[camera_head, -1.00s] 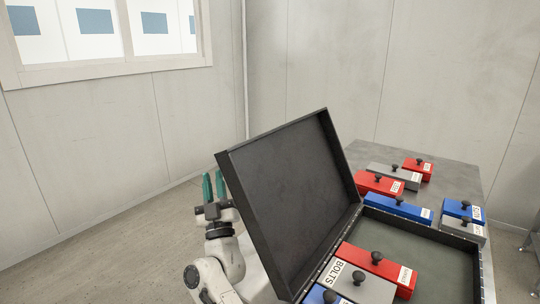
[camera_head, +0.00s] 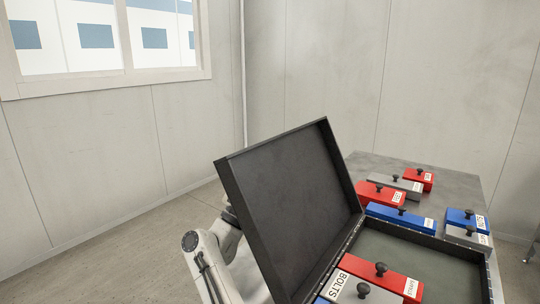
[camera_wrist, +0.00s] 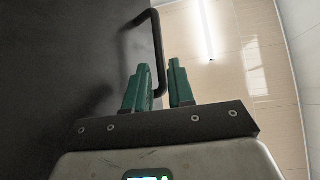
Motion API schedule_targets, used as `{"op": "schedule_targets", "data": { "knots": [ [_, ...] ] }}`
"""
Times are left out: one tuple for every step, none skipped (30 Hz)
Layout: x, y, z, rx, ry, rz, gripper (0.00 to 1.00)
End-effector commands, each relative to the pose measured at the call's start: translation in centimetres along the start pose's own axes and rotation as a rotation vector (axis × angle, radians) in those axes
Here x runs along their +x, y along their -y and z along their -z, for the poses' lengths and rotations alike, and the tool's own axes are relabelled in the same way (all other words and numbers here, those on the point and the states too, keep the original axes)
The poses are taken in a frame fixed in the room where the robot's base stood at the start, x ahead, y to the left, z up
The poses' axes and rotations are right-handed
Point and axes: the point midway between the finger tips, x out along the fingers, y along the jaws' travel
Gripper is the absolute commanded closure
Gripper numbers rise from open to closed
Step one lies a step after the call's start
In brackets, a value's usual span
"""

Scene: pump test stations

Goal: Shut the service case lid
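The black service case (camera_head: 441,239) lies on the table with its lid (camera_head: 290,208) raised and tilted. In the head view my gripper is hidden behind the lid; my arm shows at the lid's left. In the wrist view my gripper (camera_wrist: 158,85) has two green fingers with a gap between them. The lid's dark outer face (camera_wrist: 60,60) fills the left side. A black bar handle (camera_wrist: 158,50) on it runs down into the gap between the fingers.
Inside the case are a red block (camera_head: 383,274), a grey block (camera_head: 353,291) marked BOLTS and part of a blue one. More red, grey and blue knobbed blocks (camera_head: 401,217) stand on the grey table (camera_head: 452,184) behind the case. Floor is clear at left.

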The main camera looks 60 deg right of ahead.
Motion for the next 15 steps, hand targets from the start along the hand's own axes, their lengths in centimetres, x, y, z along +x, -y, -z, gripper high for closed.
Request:
{"op": "schedule_targets", "data": {
  "knots": [
    [1.2, -0.1, 0.1, 0.0, -0.001, -0.004, 0.77],
    [1.7, -0.1, 0.1, -0.001, -0.001, -0.004, 0.77],
    [2.4, -0.1, 0.0, -0.001, 0.0, -0.003, 0.77],
    [2.9, -0.1, 0.0, 0.0, 0.0, -0.003, 0.77],
    [3.3, -0.1, 0.1, 0.0, 0.0, -0.003, 0.77],
    [3.9, -0.1, 0.0, 0.0, 0.0, -0.002, 0.77],
    [4.2, 0.0, 0.0, 0.0, 0.0, -0.002, 0.77],
    [4.5, 0.0, 0.0, 0.0, 0.0, -0.001, 0.77],
    [4.9, 0.0, 0.0, 0.0, 0.0, -0.001, 0.77],
    [5.2, 0.0, 0.0, 0.0, 0.0, 0.0, 0.77],
    [5.4, 0.0, 0.0, 0.0, 0.0, 0.0, 0.77],
    [5.6, 0.0, 0.0, 0.0, 0.0, 0.001, 0.77],
    [5.7, 0.0, 0.0, 0.001, 0.0, 0.001, 0.77],
    [5.8, 0.0, 0.0, 0.001, 0.0, 0.001, 0.77],
    [5.9, 0.0, 0.0, 0.001, 0.0, 0.001, 0.77]
  ]
}}
